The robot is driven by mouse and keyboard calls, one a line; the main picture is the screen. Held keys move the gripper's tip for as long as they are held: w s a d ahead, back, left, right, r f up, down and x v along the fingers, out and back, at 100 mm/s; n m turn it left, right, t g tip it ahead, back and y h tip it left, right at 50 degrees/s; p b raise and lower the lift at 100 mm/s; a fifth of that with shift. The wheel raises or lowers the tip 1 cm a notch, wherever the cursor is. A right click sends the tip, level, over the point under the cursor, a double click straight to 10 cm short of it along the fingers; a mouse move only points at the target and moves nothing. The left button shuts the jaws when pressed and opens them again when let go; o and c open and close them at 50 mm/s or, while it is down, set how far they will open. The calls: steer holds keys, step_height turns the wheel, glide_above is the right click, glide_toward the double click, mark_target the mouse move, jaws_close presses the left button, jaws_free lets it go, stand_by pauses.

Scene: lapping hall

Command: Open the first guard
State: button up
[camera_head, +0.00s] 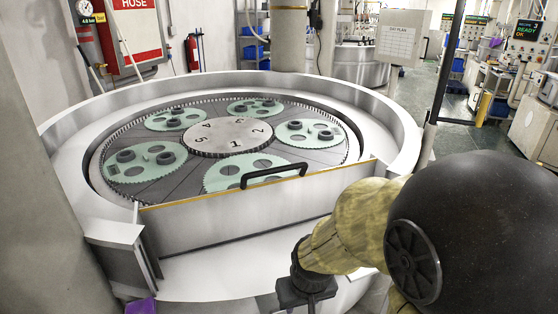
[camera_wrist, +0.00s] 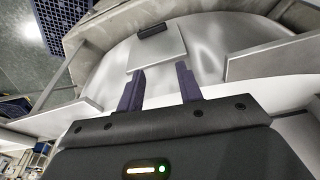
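The guard (camera_head: 230,213) is a pale metal panel with a yellow top edge, standing upright across the front of the round lapping machine (camera_head: 402,130). A black bar handle (camera_head: 274,174) sits along its top. My gripper (camera_wrist: 161,72) is open, with two dark fingers apart and nothing between them in the wrist view. In the head view only its dark body shows, low in front of the guard and apart from the handle; its fingertips are hidden. The wrist view shows a light square plate (camera_wrist: 158,50) with a small black piece beyond the fingers; I cannot tell what it is.
Numbered disc (camera_head: 232,136) and green carriers (camera_head: 143,161) with dark parts lie inside the machine. A pillar stands at left. A dark post (camera_head: 446,60) rises at right. A purple item (camera_head: 140,306) lies at bottom left. A blue crate (camera_wrist: 65,20) shows in the wrist view.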

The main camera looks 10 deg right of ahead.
steer(key=w+d+r+m+y+p, duration=0.1)
steer(key=w+d+r+m+p, duration=0.1)
steer(key=w+r+m+p, duration=0.45)
steer(key=w+d+r+m+y+p, duration=0.1)
steer(key=w+d+r+m, duration=0.15)
steer(key=w+r, duration=0.75)
steer(key=m+g+y+p, duration=0.1)
steer(key=m+y+p, duration=0.2)
steer(key=m+p, duration=0.4)
glide_toward(277, 168)
steer(key=p+x, duration=0.2)
steer(key=x, duration=0.6)
steer(key=shift+p, duration=0.35)
steer(key=shift+w, duration=0.1)
jaws_close()
